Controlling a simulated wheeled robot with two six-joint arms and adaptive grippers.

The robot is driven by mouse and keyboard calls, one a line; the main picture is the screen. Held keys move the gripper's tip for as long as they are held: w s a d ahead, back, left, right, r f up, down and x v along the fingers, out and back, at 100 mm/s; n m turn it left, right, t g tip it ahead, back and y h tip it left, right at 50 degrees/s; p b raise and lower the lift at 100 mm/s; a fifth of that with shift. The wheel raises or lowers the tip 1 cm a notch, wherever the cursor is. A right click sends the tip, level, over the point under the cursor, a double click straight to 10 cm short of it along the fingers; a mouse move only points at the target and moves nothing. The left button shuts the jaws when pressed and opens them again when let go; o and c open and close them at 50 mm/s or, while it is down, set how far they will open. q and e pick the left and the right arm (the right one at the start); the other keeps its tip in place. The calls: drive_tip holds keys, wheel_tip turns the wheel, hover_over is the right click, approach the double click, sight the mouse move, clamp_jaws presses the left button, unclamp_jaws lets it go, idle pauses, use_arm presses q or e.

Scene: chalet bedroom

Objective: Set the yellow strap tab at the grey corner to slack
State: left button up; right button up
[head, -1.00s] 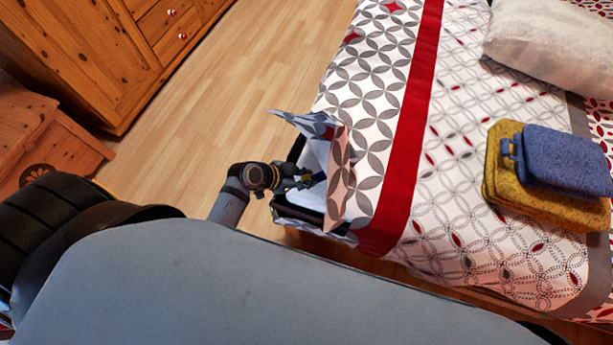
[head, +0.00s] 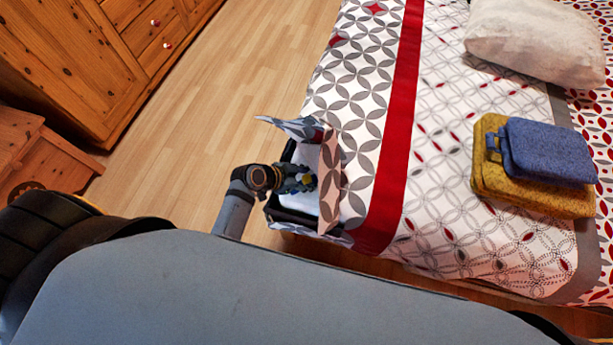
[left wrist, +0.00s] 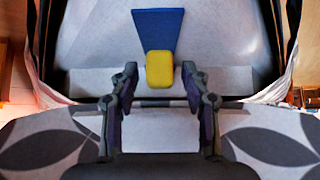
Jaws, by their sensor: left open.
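The yellow tab (left wrist: 159,69) sits at the lower end of a blue strap (left wrist: 158,30) in the left wrist view, against a pale panel. My left gripper (left wrist: 159,82) is open, with one finger on each side of the tab. Gaps show between the fingers and the tab; I cannot tell the depth. In the head view my left gripper (head: 296,179) reaches into the opening. My right gripper is not in view.
Folded fabric flaps (head: 329,180) with a leaf pattern stand up beside the gripper. Wooden floor (head: 215,100) is clear left of the bed.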

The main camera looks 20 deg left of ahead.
use_arm(q)
drive_tip(key=shift+a+r, duration=0.1)
drive_tip(key=v, duration=1.1)
drive_tip(key=shift+s+a+r, duration=0.15)
drive_tip(key=shift+s+r, duration=0.05)
drive_tip(key=shift+r, duration=0.15)
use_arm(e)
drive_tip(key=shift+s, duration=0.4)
